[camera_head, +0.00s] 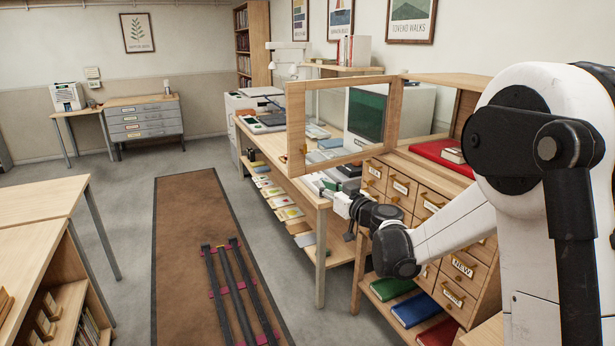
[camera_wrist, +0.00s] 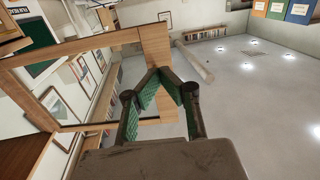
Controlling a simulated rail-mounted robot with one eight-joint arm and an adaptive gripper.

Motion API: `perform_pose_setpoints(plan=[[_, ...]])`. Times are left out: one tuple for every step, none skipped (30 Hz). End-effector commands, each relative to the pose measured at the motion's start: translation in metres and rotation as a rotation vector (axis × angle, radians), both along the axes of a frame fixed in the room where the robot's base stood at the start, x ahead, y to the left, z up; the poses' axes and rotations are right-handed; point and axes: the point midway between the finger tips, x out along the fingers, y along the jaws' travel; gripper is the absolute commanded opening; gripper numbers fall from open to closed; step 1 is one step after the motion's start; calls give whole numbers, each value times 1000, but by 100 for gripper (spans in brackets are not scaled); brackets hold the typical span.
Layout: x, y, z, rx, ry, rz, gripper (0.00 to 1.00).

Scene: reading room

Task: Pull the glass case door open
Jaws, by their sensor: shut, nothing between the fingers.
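The glass case door (camera_head: 296,130) is a light wooden frame around a clear pane. In the head view it stands swung out to the left from the glass case (camera_head: 455,80), whose front is open. A small knob (camera_head: 304,149) shows low on the door's free edge. My gripper (camera_head: 327,188) is just below the door's lower rail in the picture; contact cannot be told. In the wrist view, the green-padded fingers of my gripper (camera_wrist: 163,73) come together at the tips, empty, in front of the door frame (camera_wrist: 155,50).
The case stands on a drawer cabinet (camera_head: 418,205) with labelled drawers and books beneath. A red cloth (camera_head: 440,157) with a book lies inside the case. A long desk (camera_head: 262,142) with a monitor (camera_head: 366,113) is behind the door. The floor (camera_head: 135,210) at left is mostly clear.

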Motion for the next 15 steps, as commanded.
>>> perform_pose_setpoints(plan=[[2,2,0,-3,-3,2,0],[4,3,0,-3,-4,2,0],[7,5,0,-3,-4,2,0],[10,7,0,-3,-3,2,0],[13,9,0,-3,-3,1,0],[18,13,0,-3,-3,1,0],[22,17,0,-2,-3,2,0],[27,20,0,-2,-3,2,0],[33,24,0,-2,-2,3,0],[38,28,0,-2,-2,2,0],[42,31,0,-2,-2,2,0],[49,35,0,-2,-2,1,0],[53,38,0,-2,-2,1,0],[58,42,0,-2,-2,1,0],[64,47,0,-2,-2,2,0]])
